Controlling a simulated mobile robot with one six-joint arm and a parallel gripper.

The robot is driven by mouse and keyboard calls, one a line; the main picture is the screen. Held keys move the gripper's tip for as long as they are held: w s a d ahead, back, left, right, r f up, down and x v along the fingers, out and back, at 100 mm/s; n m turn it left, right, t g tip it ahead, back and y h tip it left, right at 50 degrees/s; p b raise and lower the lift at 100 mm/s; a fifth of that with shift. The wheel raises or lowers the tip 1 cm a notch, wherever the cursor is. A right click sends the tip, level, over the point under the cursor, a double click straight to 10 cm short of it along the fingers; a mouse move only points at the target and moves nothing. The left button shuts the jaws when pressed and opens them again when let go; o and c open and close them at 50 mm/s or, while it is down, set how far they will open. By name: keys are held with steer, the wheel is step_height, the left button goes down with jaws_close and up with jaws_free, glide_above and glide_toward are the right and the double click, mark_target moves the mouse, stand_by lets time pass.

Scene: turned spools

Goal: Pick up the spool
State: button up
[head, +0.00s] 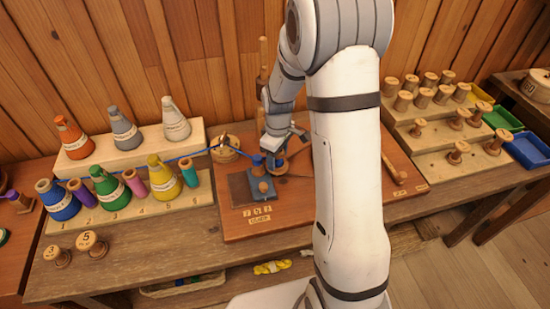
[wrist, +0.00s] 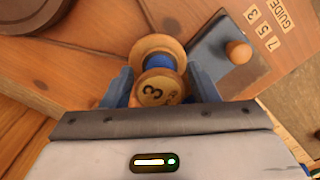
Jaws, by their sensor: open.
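In the head view my gripper (head: 274,157) is low over the brown board, and the spool there is mostly hidden by the gripper.
A dark block with a wooden knob (wrist: 238,52) stands close beside the spool. A blue thread (head: 200,151) runs left past coloured cones. Two spools (head: 92,245) stand at the front left. A stepped rack of bare spools (head: 428,155) is at right.

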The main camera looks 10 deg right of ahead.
steer(key=c, duration=0.8)
